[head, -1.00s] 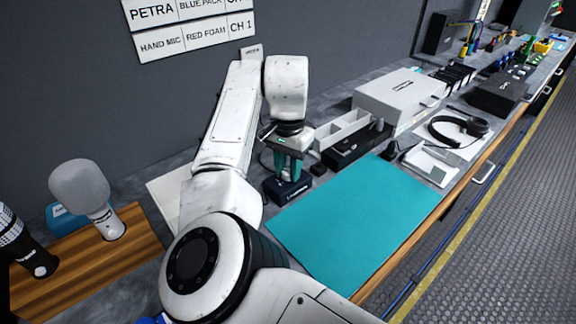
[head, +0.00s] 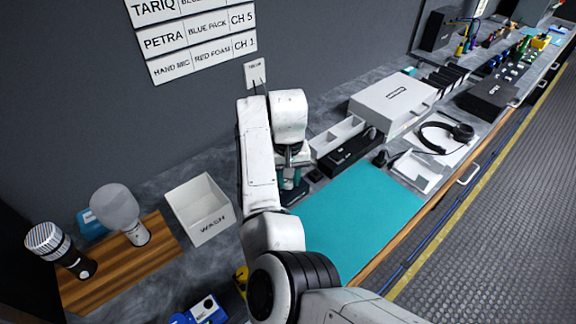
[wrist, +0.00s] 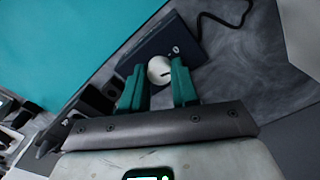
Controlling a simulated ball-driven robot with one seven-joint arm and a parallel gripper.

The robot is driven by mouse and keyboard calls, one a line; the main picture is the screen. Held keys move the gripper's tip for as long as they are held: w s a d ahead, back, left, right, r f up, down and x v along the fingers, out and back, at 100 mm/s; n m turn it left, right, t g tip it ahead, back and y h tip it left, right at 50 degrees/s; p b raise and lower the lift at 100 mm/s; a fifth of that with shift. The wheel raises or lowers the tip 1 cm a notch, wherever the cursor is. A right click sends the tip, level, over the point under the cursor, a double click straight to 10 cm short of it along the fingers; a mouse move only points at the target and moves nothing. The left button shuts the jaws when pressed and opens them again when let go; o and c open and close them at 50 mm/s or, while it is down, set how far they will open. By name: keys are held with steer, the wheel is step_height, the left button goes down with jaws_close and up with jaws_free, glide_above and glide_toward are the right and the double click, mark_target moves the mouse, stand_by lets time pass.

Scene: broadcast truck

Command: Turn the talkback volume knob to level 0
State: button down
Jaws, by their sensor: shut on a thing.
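The talkback box (wrist: 185,42) is a dark navy unit beside the teal mat in the wrist view. Its round pale knob (wrist: 159,69) carries a short dark mark. My gripper (wrist: 158,82) has teal fingers, one on each side of the knob, and is shut on it. In the head view my gripper (head: 290,180) points down at the box (head: 293,194), which my arm and fingers mostly hide. The knob cannot be made out there.
The teal mat (head: 360,215) lies clear to the right. A white bin marked WASH (head: 201,212) stands left of my arm. Microphones stand on a wooden board (head: 150,255). A white case (head: 390,101) and a headset (head: 445,137) are farther right. A cable (wrist: 225,22) leaves the box.

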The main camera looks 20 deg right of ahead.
mark_target(288, 181)
steer(key=shift+r+n+p, duration=0.1)
steer(key=shift+n+p, duration=1.4)
steer(key=shift+n, duration=0.2)
steer(key=shift+w, duration=0.1)
steer(key=c, duration=0.8)
jaws_free()
steer(key=shift+c, duration=0.2)
step_height(288, 181, up, 11)
steer(key=b, duration=0.1)
steer(key=shift+f, duration=0.2)
